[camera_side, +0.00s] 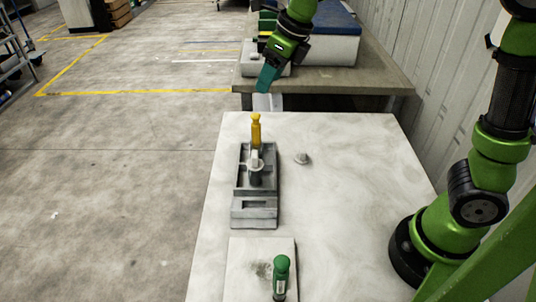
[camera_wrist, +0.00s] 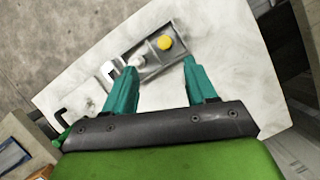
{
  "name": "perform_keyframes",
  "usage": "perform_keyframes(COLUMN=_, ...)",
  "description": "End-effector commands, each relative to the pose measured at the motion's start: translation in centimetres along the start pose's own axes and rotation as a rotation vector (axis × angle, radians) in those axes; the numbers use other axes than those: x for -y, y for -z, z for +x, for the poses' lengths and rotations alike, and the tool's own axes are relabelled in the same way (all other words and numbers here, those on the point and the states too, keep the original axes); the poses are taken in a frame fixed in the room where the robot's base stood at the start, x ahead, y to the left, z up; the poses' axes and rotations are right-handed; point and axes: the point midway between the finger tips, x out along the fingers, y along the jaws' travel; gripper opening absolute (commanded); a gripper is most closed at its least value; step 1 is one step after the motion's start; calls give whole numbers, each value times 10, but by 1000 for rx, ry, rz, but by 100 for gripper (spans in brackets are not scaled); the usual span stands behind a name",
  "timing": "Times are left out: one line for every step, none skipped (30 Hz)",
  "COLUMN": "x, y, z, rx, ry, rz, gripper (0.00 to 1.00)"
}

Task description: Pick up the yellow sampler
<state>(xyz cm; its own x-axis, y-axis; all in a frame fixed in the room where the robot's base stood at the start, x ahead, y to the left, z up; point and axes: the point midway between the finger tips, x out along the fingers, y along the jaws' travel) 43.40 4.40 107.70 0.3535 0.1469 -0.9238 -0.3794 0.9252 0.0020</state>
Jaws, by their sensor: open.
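The yellow sampler (camera_side: 255,131) stands upright at the far end of a grey holder (camera_side: 255,212) on the white table. In the wrist view the sampler shows from above as a round yellow top (camera_wrist: 164,42), in the grey holder (camera_wrist: 178,27). My gripper (camera_side: 267,80) is above and beyond the table's far edge in the side view, apart from the sampler. In the wrist view its two teal fingers (camera_wrist: 158,80) are spread with nothing between them. The sampler's lower end is hidden in the holder.
A grey-white piece (camera_side: 256,160) stands in the holder's middle. A small grey knob (camera_side: 302,158) lies to the right. A green-topped cylinder (camera_side: 281,275) stands on a pale plate (camera_side: 235,270) in front. A bench (camera_side: 375,78) with boxes is behind. The table's right half (camera_side: 350,200) is clear.

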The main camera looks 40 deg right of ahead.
Motion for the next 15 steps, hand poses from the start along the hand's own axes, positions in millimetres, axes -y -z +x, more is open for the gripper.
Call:
perform_keyframes(x=0, y=1, z=11, rx=-6, ry=0, rz=0, gripper=56)
perform_keyframes(x=0, y=2, z=17, rx=-7, ry=0, rz=0, gripper=56)
perform_keyframes(x=0, y=2, z=26, rx=-7, ry=0, rz=-1, gripper=56)
perform_keyframes(x=0, y=2, z=33, rx=-8, ry=0, rz=-1, gripper=56)
perform_keyframes(x=0, y=2, z=40, rx=-7, ry=0, rz=-1, gripper=56)
perform_keyframes(x=0, y=2, z=49, rx=-7, ry=1, rz=-1, gripper=56)
perform_keyframes(x=0, y=2, z=55, rx=-6, ry=0, rz=-1, gripper=56)
perform_keyframes(x=0, y=2, z=62, rx=-7, ry=0, rz=-2, gripper=56)
perform_keyframes(x=0, y=2, z=70, rx=-5, ry=0, rz=-1, gripper=56)
perform_keyframes(x=1, y=2, z=76, rx=-7, ry=1, rz=-1, gripper=56)
perform_keyframes(x=1, y=2, z=81, rx=-5, ry=1, rz=-1, gripper=56)
perform_keyframes(x=1, y=2, z=87, rx=-5, ry=1, rz=-2, gripper=56)
perform_keyframes(x=1, y=2, z=91, rx=-4, ry=1, rz=-3, gripper=56)
perform_keyframes(x=1, y=2, z=94, rx=-3, ry=0, rz=-2, gripper=56)
perform_keyframes(x=1, y=2, z=98, rx=-3, ry=0, rz=-3, gripper=56)
